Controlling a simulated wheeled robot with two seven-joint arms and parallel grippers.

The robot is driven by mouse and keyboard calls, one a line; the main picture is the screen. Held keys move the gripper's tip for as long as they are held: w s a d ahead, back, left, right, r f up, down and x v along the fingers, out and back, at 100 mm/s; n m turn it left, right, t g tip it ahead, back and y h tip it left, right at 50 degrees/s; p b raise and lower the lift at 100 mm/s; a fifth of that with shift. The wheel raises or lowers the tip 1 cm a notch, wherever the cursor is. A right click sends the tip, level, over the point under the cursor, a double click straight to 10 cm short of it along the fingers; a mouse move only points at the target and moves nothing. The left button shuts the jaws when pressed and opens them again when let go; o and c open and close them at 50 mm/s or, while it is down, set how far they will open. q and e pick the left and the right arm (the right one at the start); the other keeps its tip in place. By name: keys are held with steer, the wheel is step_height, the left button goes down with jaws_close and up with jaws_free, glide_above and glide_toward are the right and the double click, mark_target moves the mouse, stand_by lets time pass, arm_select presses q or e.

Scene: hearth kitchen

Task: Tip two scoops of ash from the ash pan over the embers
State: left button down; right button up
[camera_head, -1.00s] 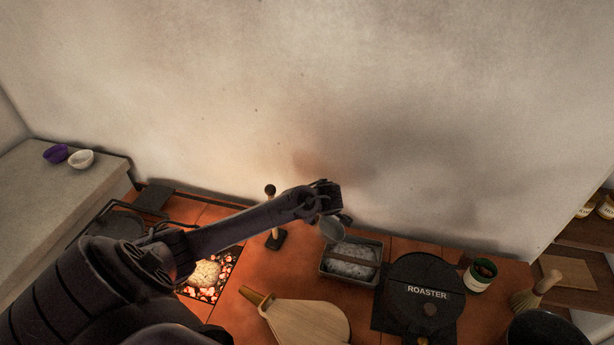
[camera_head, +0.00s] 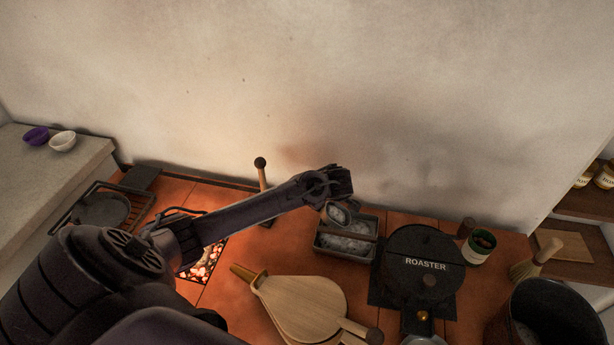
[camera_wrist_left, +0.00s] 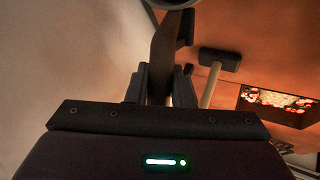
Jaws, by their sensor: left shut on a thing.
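My left gripper (camera_head: 337,186) is shut on the handle of a metal scoop (camera_head: 338,214). The handle (camera_wrist_left: 165,52) shows between the fingers in the left wrist view. In the head view the scoop's bowl is above the ash pan (camera_head: 318,246), with grey ash in it. The pan is a grey metal box holding pale grey ash, with a bar across it. The glowing embers (camera_head: 203,267) lie in a pit to the left, partly hidden by my left arm. They also show in the left wrist view (camera_wrist_left: 290,101). My right gripper is not in view.
An upright wooden-handled tool (camera_head: 262,185) stands between embers and pan. Bellows (camera_head: 300,308) lie in front. A grill rack (camera_head: 100,208) is at left.

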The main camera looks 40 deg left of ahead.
arm_select(q)
steer(key=shift+w+d+f+b, duration=0.1)
steer(key=shift+w+d+b, duration=0.3)
steer(key=shift+d, duration=0.4)
steer(key=shift+w+d+b, duration=0.3)
steer(key=shift+w+d, duration=0.05)
steer(key=shift+d, duration=0.45)
steer(key=shift+n+t+h, duration=0.3)
steer(key=shift+h, duration=0.6)
step_height(320, 180, up, 4)
steer(key=p, duration=0.6)
steer(key=shift+d, duration=0.1)
step_height(320, 180, up, 3)
steer(key=h+p, duration=0.1)
steer(key=p, duration=0.4)
steer(key=shift+t+h+p, duration=0.3)
steer(key=shift+t, duration=0.1)
step_height(320, 180, up, 8)
steer(key=n+t+h+p, duration=0.1)
steer(key=h+p, duration=0.1)
steer(key=p, duration=0.3)
